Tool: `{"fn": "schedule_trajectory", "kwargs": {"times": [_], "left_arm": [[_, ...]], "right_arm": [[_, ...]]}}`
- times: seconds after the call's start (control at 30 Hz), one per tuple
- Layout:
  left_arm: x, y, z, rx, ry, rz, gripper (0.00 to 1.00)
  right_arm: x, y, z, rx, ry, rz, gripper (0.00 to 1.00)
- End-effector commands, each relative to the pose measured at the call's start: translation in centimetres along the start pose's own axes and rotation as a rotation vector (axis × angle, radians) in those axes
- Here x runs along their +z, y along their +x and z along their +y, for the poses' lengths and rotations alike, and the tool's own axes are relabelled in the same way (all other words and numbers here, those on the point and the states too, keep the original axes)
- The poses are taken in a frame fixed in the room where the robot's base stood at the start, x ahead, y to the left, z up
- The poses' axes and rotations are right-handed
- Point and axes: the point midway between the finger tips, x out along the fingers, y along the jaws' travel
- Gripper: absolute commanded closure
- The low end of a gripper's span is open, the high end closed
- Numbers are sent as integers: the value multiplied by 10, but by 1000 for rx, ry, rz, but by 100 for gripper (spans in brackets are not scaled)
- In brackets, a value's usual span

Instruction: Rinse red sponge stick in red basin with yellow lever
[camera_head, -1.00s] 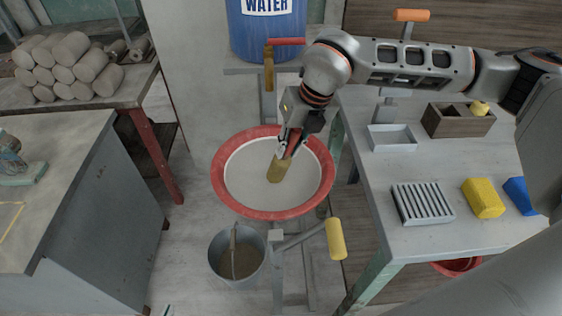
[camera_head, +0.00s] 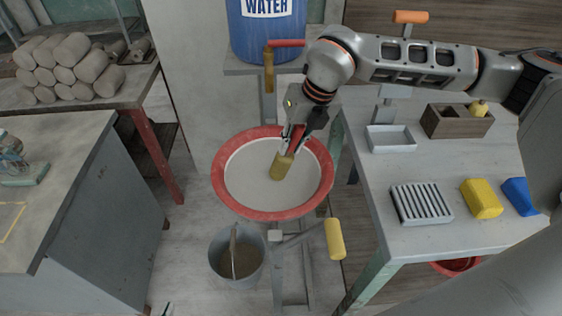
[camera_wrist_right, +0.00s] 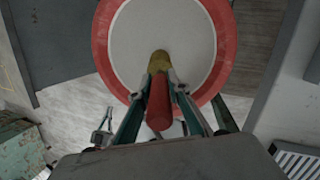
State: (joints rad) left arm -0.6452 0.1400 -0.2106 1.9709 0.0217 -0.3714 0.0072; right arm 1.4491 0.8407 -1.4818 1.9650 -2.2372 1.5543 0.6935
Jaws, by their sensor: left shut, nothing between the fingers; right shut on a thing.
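The red basin (camera_head: 222,188) sits on a stand and holds a flat pale grey surface. A yellow lever (camera_head: 335,238) sticks out from the stand at front right. My right gripper (camera_head: 290,146) is shut on the red handle of the sponge stick (camera_wrist_right: 158,105), with the yellow-brown sponge end (camera_head: 282,167) pointing down into the basin. In the right wrist view the sponge end (camera_wrist_right: 159,62) is over the pale surface; whether it touches cannot be told. Only a tip of my left gripper (camera_head: 168,309) shows at the bottom edge; it is shut and empty.
A blue water barrel (camera_head: 265,30) with a red-handled tap (camera_head: 285,43) stands behind the basin. A grey bucket (camera_head: 236,260) is on the floor below. The right table holds a ribbed tray (camera_head: 421,204), yellow sponge (camera_head: 482,198) and small tray (camera_head: 391,138).

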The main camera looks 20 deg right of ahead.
Motion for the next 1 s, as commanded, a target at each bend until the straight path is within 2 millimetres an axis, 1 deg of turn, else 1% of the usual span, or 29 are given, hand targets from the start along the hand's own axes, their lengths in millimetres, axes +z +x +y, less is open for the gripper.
{"fn": "schedule_trajectory", "kwargs": {"times": [0.03,0.2,1.0], "left_arm": [[-6,-2,-1,-1,1,4,100],[-15,-6,-3,-3,2,11,100],[-48,-23,-9,-8,5,26,100]], "right_arm": [[2,-7,2,1,-1,-4,100],[5,-19,4,1,-1,-3,100],[16,-73,16,1,-1,-2,100]]}}
